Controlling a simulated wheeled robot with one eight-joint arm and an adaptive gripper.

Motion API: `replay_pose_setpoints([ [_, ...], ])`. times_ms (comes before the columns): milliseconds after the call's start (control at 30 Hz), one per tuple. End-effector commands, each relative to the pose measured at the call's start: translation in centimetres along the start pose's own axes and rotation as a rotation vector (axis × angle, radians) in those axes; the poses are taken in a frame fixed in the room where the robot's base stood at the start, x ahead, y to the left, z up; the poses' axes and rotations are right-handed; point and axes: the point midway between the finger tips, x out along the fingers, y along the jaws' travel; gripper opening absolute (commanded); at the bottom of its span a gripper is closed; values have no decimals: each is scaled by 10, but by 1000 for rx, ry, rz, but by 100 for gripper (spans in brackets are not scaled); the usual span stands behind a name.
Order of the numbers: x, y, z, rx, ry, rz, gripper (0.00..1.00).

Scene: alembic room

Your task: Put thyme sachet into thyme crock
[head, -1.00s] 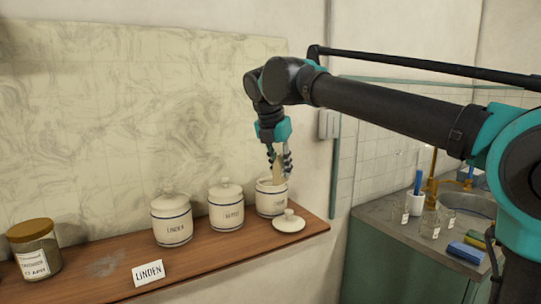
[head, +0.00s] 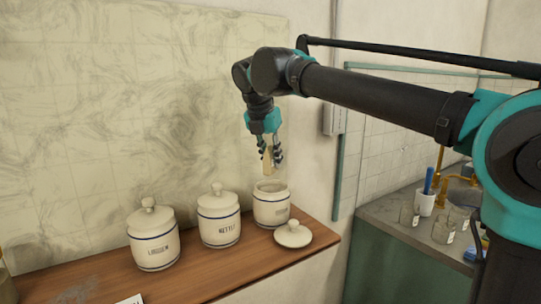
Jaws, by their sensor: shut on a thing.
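The open crock (head: 271,208) stands at the right of the shelf in the head view; the small writing on its front is too blurred to read. Its round knobbed lid (head: 293,235) lies on the shelf in front and to the right of it. My gripper (head: 271,160) points down above the crock's mouth. It is shut on a thin tan sachet (head: 267,161), which hangs between the fingers, its lower end a little above the crock rim. Any label on the sachet cannot be read. The crock's inside is mostly hidden.
A crock labelled nettle (head: 219,217) and one that seems labelled linden (head: 153,236) stand lidded to the left on the wooden shelf (head: 205,275). The wall is close behind. A counter (head: 390,235) with glass jars (head: 444,228) stands at the right.

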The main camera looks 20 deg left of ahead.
Motion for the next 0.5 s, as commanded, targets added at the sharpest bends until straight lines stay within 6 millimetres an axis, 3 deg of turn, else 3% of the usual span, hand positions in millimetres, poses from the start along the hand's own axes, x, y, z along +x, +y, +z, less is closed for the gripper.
replay_pose_setpoints([
  [500,31,0,-13,0,0,0,0],
])
